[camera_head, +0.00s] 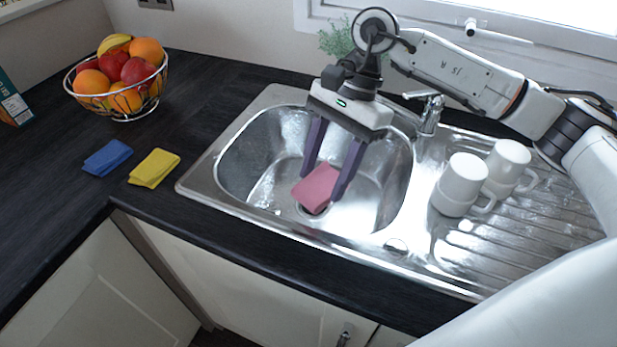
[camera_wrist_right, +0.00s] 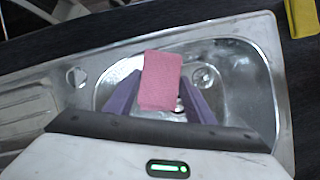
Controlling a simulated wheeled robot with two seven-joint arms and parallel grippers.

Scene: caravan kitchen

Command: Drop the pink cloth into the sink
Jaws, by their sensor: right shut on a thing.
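The pink cloth (camera_head: 317,188) is folded and held between the purple fingers of my right gripper (camera_head: 326,186), over the sink bowl (camera_head: 256,160) in the head view. The right gripper is shut on it. In the right wrist view the pink cloth (camera_wrist_right: 160,80) lies between the two fingertips (camera_wrist_right: 160,92), with the sink bowl (camera_wrist_right: 238,70) behind it. I cannot tell how high the cloth is above the bowl's bottom. My left gripper is not in view.
A blue cloth (camera_head: 107,157) and a yellow cloth (camera_head: 154,168) lie on the dark worktop left of the sink. A wire fruit bowl (camera_head: 118,82) stands behind them. The tap (camera_head: 430,112) rises behind the bowl. White mugs (camera_head: 461,183) stand on the drainer (camera_head: 520,225) at the right.

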